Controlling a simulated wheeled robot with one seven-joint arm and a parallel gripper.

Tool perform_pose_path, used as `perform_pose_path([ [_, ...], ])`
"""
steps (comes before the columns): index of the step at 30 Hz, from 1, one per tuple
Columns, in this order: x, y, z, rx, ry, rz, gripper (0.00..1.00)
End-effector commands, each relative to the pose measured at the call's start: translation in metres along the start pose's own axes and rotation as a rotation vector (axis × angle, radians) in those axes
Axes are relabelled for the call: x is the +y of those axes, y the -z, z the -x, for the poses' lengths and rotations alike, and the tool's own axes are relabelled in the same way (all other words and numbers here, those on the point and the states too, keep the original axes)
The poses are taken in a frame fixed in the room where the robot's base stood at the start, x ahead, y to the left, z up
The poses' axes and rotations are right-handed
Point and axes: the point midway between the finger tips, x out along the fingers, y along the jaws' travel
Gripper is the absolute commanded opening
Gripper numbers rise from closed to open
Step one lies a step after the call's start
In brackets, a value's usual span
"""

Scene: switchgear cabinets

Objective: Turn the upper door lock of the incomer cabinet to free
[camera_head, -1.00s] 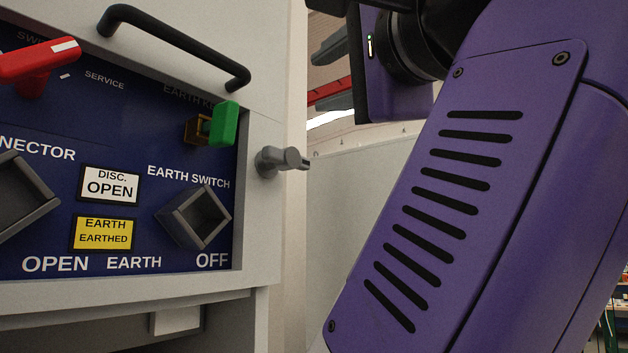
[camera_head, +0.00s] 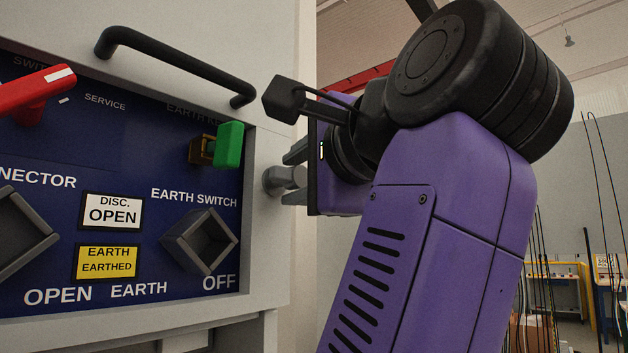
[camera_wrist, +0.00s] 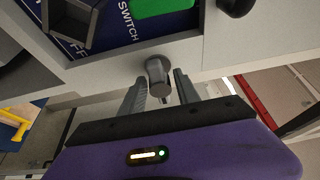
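The door lock, a grey round knob with a small lever (camera_head: 281,180), sits on the right edge of the cabinet door, beside the blue panel. It also shows in the wrist view (camera_wrist: 157,72). My gripper (camera_head: 294,175) is at the lock, its two grey fingers spread above and below it in the head view. In the wrist view my gripper (camera_wrist: 160,80) is open, one finger on each side of the knob, with gaps visible. The lever's far end is partly hidden by my gripper in the head view. No other door lock is in view.
A black handle bar (camera_head: 175,62) is above the panel. A green key-like knob (camera_head: 229,146), a red switch handle (camera_head: 38,90) and the square earth switch socket (camera_head: 200,242) project from the panel. Right of the cabinet is open room.

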Motion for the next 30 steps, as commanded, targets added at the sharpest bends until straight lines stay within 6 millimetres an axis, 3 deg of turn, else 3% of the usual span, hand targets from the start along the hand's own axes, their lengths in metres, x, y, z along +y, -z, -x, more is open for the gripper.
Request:
perform_pose_path([
  [10,0.0006,0.0,-0.0043,0.0,0.0,0.0,0.36],
  [15,0.0005,0.0001,-0.0042,0.0,0.0,0.0,0.03],
  [16,0.0005,0.0001,-0.0042,0.0,0.0,0.0,0.0],
  [30,0.0031,0.0007,-0.0042,0.0,0.025,0.058,0.0],
])
